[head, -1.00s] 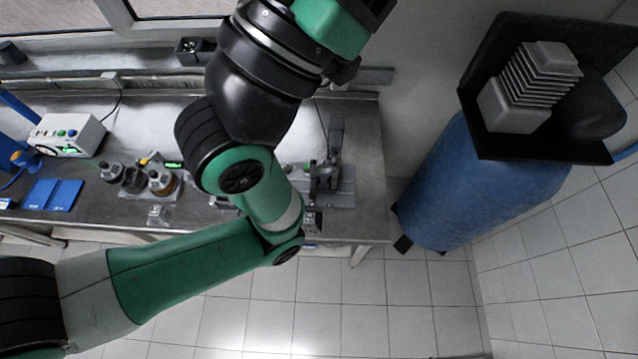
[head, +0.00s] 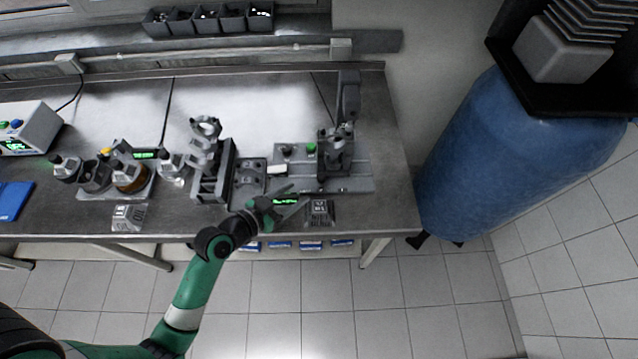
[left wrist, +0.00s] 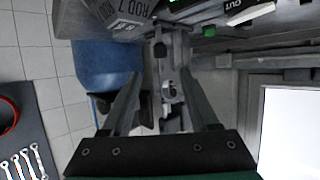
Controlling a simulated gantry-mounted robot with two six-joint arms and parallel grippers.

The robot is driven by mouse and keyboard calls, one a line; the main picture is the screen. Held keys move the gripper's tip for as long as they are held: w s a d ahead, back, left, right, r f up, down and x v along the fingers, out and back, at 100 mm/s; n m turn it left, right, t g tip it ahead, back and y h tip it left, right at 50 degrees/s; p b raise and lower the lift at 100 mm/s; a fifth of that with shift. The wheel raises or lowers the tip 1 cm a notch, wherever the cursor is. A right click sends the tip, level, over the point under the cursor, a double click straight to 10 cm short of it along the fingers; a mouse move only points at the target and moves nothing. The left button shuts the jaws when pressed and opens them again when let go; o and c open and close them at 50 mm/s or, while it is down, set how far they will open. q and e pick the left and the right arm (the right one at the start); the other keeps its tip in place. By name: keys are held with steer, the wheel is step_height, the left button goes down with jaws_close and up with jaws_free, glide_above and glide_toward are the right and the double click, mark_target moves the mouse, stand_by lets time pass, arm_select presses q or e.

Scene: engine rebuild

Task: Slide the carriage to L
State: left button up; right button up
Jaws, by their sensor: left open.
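The slide station (head: 358,184) is a grey base plate on the right part of the bench. An upright dark metal unit (head: 336,150) stands on it and looks like the carriage; I cannot read any L mark. A green button (head: 311,147) is left of this unit. My left gripper (head: 296,196) is at the front edge of the station, fingers apart and pointing right, with nothing held. In the left wrist view both fingers (left wrist: 160,92) are spread, and metal fixture parts (left wrist: 170,88) show beyond and between them, apparently apart from them. My right gripper is not seen.
A small labelled block (head: 320,211) stands at the bench's front edge, close right of my left gripper. A vice-like stand (head: 212,170) and several metal parts are to the left. A large blue barrel (head: 500,150) stands right of the bench.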

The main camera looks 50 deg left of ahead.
mark_target(320, 177)
arm_select(q)
steer(key=b+x, duration=0.1)
steer(key=x, duration=1)
steer(key=shift+w+r+b, duration=0.1)
steer(key=shift+w+b, duration=0.3)
jaws_close()
stand_by(0.8)
